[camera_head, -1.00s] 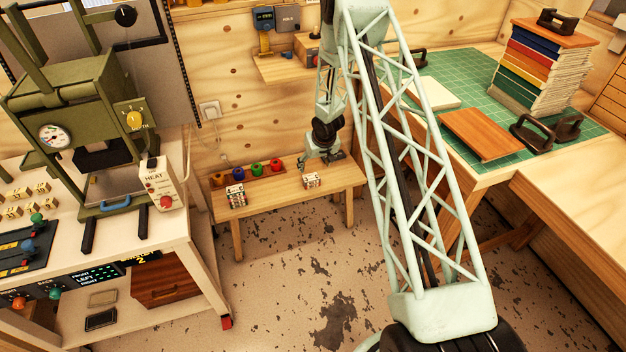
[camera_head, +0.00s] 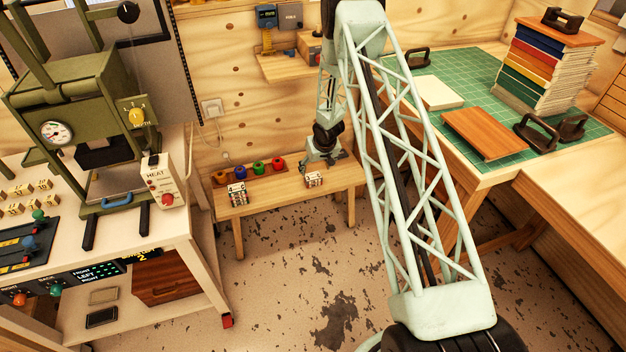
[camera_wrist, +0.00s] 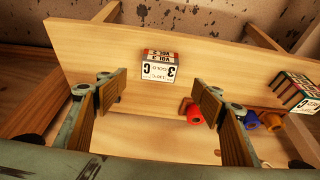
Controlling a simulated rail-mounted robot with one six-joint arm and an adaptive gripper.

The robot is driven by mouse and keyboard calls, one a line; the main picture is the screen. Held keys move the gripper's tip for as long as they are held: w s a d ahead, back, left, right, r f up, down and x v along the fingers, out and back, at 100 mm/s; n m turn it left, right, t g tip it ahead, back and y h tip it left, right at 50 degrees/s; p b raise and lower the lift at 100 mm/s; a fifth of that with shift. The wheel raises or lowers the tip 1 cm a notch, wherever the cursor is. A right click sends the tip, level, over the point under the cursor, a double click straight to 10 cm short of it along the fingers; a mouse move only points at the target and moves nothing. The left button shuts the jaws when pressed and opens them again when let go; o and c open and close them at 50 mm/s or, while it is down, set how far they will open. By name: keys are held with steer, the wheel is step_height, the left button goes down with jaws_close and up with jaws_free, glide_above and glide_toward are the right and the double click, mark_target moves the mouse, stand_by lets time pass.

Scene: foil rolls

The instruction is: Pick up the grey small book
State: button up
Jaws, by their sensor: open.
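My gripper (camera_wrist: 160,98) is open and empty above the low wooden bench; it also shows in the head view (camera_head: 325,158). A small block (camera_wrist: 160,67) with a white label reading "3 C" and "VOL 3" stands on the bench, ahead of the gap between my fingers and apart from them. It is at the bench's right side in the head view (camera_head: 314,179). A similar striped block (camera_head: 237,193) stands at the left, at the right edge of the wrist view (camera_wrist: 297,91). No book is plainly grey; I cannot tell which thing is the grey small book.
Coloured spools (camera_head: 258,168) line the bench's back edge. A green press (camera_head: 75,95) stands left. A stack of coloured books (camera_head: 540,70), a pale slab (camera_head: 438,92) and a brown board (camera_head: 484,133) are on the right table. Two flat items (camera_head: 102,317) lie on the left lower shelf.

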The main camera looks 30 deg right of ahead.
mark_target(313, 176)
steer(key=shift+x, duration=2.2)
steer(key=shift+f, duration=0.1)
steer(key=shift+b+x, duration=0.45)
steer(key=shift+x, duration=2)
steer(key=shift+w+d, duration=0.1)
steer(key=c, duration=0.9)
steer(key=shift+c, duration=0.2)
